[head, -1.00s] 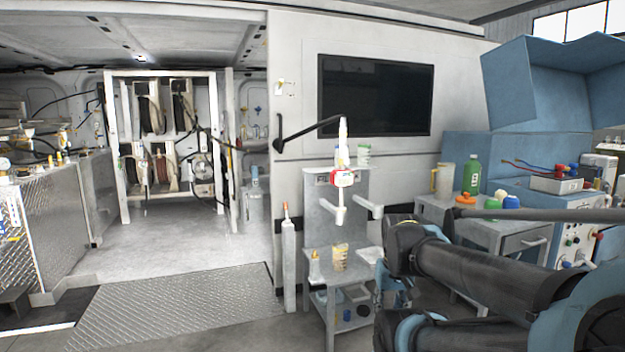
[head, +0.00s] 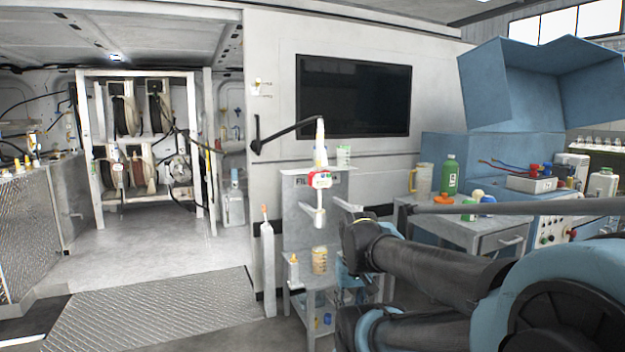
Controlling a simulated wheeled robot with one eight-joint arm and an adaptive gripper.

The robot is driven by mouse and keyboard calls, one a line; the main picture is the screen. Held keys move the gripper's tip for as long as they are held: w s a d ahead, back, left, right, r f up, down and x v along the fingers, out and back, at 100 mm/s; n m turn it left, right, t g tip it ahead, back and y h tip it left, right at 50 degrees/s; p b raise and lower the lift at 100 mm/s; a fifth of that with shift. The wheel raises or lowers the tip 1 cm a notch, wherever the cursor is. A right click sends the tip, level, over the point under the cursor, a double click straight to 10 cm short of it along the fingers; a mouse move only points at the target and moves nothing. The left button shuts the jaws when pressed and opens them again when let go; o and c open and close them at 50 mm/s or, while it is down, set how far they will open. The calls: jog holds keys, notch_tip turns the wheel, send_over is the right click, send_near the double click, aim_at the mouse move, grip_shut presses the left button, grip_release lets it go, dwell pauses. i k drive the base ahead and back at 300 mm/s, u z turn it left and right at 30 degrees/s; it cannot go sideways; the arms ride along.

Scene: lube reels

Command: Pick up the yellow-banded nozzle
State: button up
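A rack of hose reels (head: 88,150) stands inside the white enclosure at the left, with reels above and below and nozzles (head: 117,170) hanging at its middle. They are too small for me to tell which has a yellow band. My arm comes in from the right and bends in front of the filter stand, far from the rack. My gripper's fingers do not show; they are hidden or out of view, and I cannot see whether they hold anything.
The grey filter stand (head: 290,215) with a jointed lamp-like arm is close ahead. A workbench (head: 475,228) with a green bottle (head: 450,175) stands at the right. A metal-plated bench (head: 32,220) is at the left. The floor (head: 165,245) before the rack is clear.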

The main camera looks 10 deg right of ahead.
aim_at(323, 182)
jog(key=i, duration=0.85)
jog(key=z, duration=0.05)
